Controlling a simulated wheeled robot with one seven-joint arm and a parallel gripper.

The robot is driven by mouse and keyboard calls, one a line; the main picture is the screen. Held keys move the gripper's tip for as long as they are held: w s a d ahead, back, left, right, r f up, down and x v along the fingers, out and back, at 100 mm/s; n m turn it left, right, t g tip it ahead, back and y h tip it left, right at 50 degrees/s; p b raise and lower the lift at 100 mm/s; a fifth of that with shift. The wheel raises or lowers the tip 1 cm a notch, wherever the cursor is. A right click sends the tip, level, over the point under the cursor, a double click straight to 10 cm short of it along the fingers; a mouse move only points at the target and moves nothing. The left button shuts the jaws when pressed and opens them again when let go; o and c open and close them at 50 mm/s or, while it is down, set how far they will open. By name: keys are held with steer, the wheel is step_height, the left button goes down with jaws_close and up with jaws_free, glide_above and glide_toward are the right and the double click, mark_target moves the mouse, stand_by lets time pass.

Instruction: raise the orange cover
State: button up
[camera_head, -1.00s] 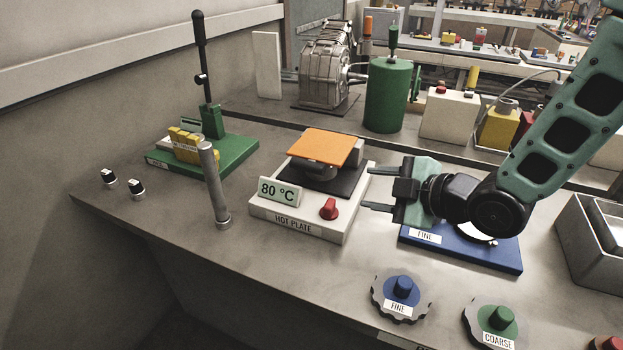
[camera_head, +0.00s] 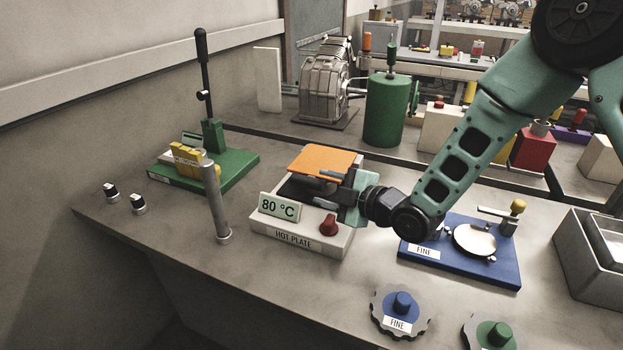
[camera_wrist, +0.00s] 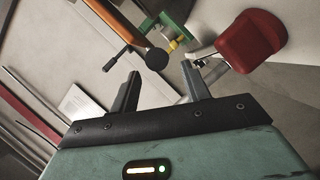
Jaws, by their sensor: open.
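The orange cover (camera_head: 325,161) is a flat plate over the hot plate (camera_head: 333,247), tilted slightly, with a dark rounded part under it. In the wrist view the orange cover (camera_wrist: 112,22) shows nearly edge-on at the upper left. My gripper (camera_head: 314,187) is at the right side of the hot plate, its fingers reaching left just below the cover's near edge. In the wrist view my gripper (camera_wrist: 161,70) is open, with a dark round end (camera_wrist: 157,60) showing between the fingertips. Contact cannot be told.
A red knob (camera_head: 328,226) and an 80 °C display (camera_head: 279,207) stand at the hot plate's front. A grey post (camera_head: 216,205) and a green lever press (camera_head: 238,162) are to the left. A blue FINE fixture (camera_head: 470,262) is at right.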

mark_target(317, 185)
steer(key=p+x, duration=0.1)
steer(key=x, duration=0.4)
jaws_close()
